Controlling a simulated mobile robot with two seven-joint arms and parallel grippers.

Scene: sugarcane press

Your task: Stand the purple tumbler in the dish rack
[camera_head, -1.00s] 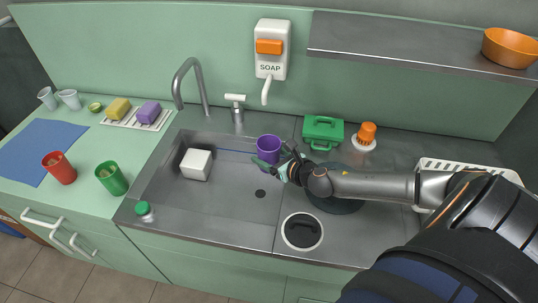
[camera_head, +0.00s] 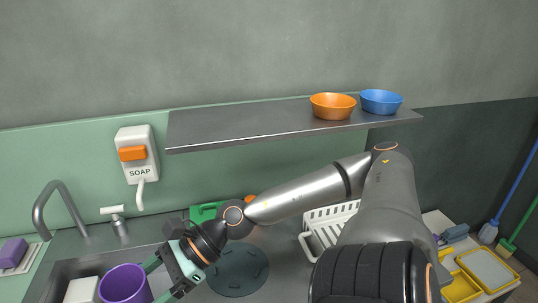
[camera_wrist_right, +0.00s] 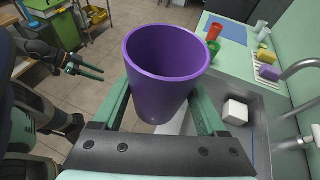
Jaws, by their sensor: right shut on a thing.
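The purple tumbler (camera_head: 124,285) is at the lower left of the head view, above the sink, its mouth facing up. My right gripper (camera_head: 155,281) is shut on its side. In the right wrist view the tumbler (camera_wrist_right: 165,75) sits between the two green fingers, its rim tilted toward the camera. The white dish rack (camera_head: 326,222) stands on the counter to the right, partly hidden behind my right arm. My left gripper (camera_wrist_right: 88,71) shows only in the right wrist view, at the left, with its fingers apart and empty.
The faucet (camera_head: 65,205) and soap dispenser (camera_head: 137,158) stand behind the sink. A steel shelf (camera_head: 230,125) with an orange bowl (camera_head: 333,106) and blue bowl (camera_head: 381,102) overhangs the counter. A green box (camera_head: 204,211) and dark round mat (camera_head: 236,270) lie between sink and rack.

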